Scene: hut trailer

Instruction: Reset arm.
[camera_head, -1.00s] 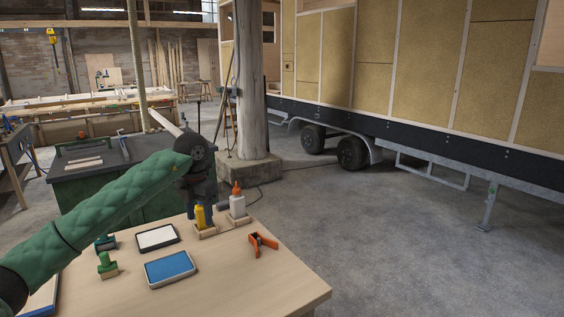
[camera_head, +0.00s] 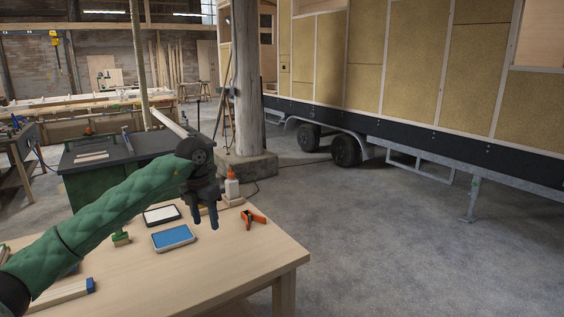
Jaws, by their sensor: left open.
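My left arm, in a green quilted sleeve, reaches in from the left over the wooden table (camera_head: 190,268). My left gripper (camera_head: 205,218) points down above the table, open, with nothing seen between its fingers. It is in front of a white glue bottle with an orange tip (camera_head: 231,185) and to the right of a blue pad (camera_head: 173,238). My right gripper is not in view. The gripper hides part of the wooden holder around the bottle, and the yellow bottle is not visible.
An orange clamp (camera_head: 253,218) lies right of my left gripper. A white pad (camera_head: 161,214) and a green stamp (camera_head: 121,238) are on the left. A dark green workbench (camera_head: 90,185) stands behind. The concrete floor on the right is clear up to the trailer (camera_head: 400,140).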

